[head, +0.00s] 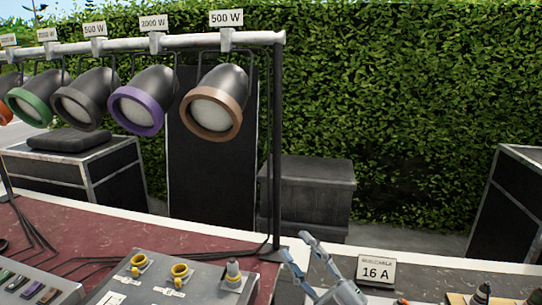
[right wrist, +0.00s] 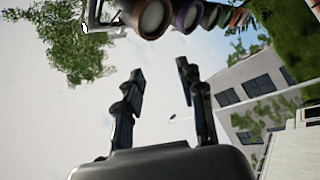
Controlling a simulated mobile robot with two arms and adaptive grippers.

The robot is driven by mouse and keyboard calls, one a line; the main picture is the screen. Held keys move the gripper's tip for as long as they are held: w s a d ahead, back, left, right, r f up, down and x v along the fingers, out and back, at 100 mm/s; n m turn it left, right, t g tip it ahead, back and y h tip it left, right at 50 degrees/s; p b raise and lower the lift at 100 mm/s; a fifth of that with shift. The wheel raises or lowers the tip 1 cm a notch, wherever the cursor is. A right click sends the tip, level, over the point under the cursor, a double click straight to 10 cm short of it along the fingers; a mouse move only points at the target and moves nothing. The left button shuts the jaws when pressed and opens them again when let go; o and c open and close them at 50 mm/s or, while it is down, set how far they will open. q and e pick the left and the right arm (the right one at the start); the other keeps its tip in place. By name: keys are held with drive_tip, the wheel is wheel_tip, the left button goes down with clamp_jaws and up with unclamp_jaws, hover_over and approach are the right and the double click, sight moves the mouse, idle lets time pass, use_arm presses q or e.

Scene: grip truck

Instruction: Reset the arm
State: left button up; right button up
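My right gripper (head: 300,250) is at the bottom middle of the head view, raised above the counter between the grey socket panel (head: 165,280) and the "16 A" sign (head: 375,272). In the right wrist view its two fingers (right wrist: 158,95) stand apart with only sky between them, so it is open and empty. My left gripper does not show in either view.
Stage lamps with coloured rims, such as the brown-rimmed lamp (head: 212,115), hang from a white bar (head: 190,40) on a black post (head: 277,150). Yellow sockets (head: 180,272) and a plug (head: 233,272) stand up from the panel. Cables cross the red table top (head: 150,232).

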drive_tip(key=s+d+f+m+g+h, duration=0.2)
drive_tip(key=d+f+m+h, duration=0.5)
drive_tip(key=f, duration=0.2)
drive_tip(key=s+d+f+m+g+h, duration=0.2)
drive_tip(key=s+d+f+m+h, duration=0.1)
drive_tip(key=d+f+m+h, duration=0.6)
drive_tip(key=s+f+g, duration=0.2)
drive_tip(key=s+f, duration=0.1)
drive_tip(key=s+f+g, duration=0.2)
drive_tip(key=s+f, duration=0.1)
drive_tip(key=s+f+g+y, duration=0.1)
drive_tip(key=s+f, duration=0.3)
drive_tip(key=shift+s+a+f+g, duration=0.1)
drive_tip(key=shift+a+g, duration=0.1)
drive_tip(key=shift+g, duration=0.2)
drive_tip(key=s+f+g+y, duration=0.1)
drive_tip(key=s+f+g, duration=0.35)
drive_tip(key=s, duration=0.65)
drive_tip(key=s+f+g, duration=0.2)
drive_tip(key=s+f, duration=0.1)
drive_tip(key=f, duration=2.5)
drive_tip(key=s+d+f, duration=0.2)
drive_tip(key=s+f, duration=1.2)
drive_tip(key=s, duration=0.1)
drive_tip(key=shift+s+d+n+g, duration=0.15)
drive_tip(key=shift+s+n+g, duration=0.15)
drive_tip(key=shift+g, duration=0.15)
